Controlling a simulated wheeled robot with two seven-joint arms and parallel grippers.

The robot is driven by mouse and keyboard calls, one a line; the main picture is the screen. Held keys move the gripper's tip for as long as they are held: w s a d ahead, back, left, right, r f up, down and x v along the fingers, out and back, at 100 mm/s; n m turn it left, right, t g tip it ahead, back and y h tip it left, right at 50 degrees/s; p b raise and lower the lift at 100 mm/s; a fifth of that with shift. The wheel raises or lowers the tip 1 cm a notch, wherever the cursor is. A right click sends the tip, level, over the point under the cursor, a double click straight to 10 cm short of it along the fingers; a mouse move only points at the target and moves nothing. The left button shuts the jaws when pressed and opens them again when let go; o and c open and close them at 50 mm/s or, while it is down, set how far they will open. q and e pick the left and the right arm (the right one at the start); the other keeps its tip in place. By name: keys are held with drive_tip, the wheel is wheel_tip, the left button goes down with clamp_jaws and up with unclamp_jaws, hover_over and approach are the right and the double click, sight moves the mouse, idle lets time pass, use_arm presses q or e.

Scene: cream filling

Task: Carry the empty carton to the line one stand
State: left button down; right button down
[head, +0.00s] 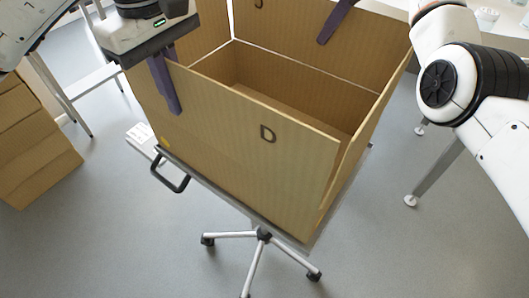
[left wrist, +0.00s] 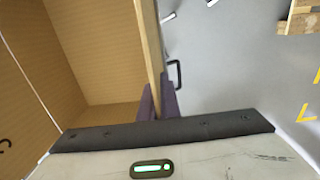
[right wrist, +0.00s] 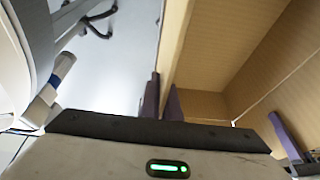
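The open brown carton (head: 250,135), marked "D" on its walls, looks empty where I see inside. It sits at or just above the top of a wheeled stand (head: 215,196); I cannot tell whether it touches. My left gripper (head: 168,90) straddles the carton's wall at the left, one finger on each side; in the left wrist view the fingers (left wrist: 158,103) close on the wall (left wrist: 150,45). My right gripper is on the opposite wall; one finger shows in the head view. In the right wrist view its fingers (right wrist: 162,103) pinch the wall (right wrist: 172,40).
Stacked brown boxes (head: 35,140) stand on the floor at the left. The stand has a black handle (head: 172,178) and a star base with casters (head: 262,238). A table leg (head: 432,178) is at the right. The grey floor in front is clear.

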use_arm(q)
drive_tip(key=shift+f+b, duration=0.55)
drive_tip(key=shift+f, duration=0.2)
use_arm(e)
drive_tip(key=shift+f, duration=0.75)
use_arm(q)
drive_tip(key=c, duration=2.4)
unclamp_jaws()
drive_tip(key=shift+f, duration=0.2)
drive_tip(key=shift+c, duration=0.2)
use_arm(e)
drive_tip(key=c, duration=2.4)
unclamp_jaws()
drive_tip(key=shift+f, duration=0.2)
drive_tip(key=shift+c, duration=0.2)
use_arm(q)
drive_tip(key=o, duration=0.4)
drive_tip(key=shift+r, duration=0.15)
use_arm(e)
drive_tip(key=o, duration=0.4)
drive_tip(key=shift+r, duration=0.15)
use_arm(q)
drive_tip(key=shift+o, duration=0.2)
use_arm(e)
drive_tip(key=shift+o, duration=0.2)
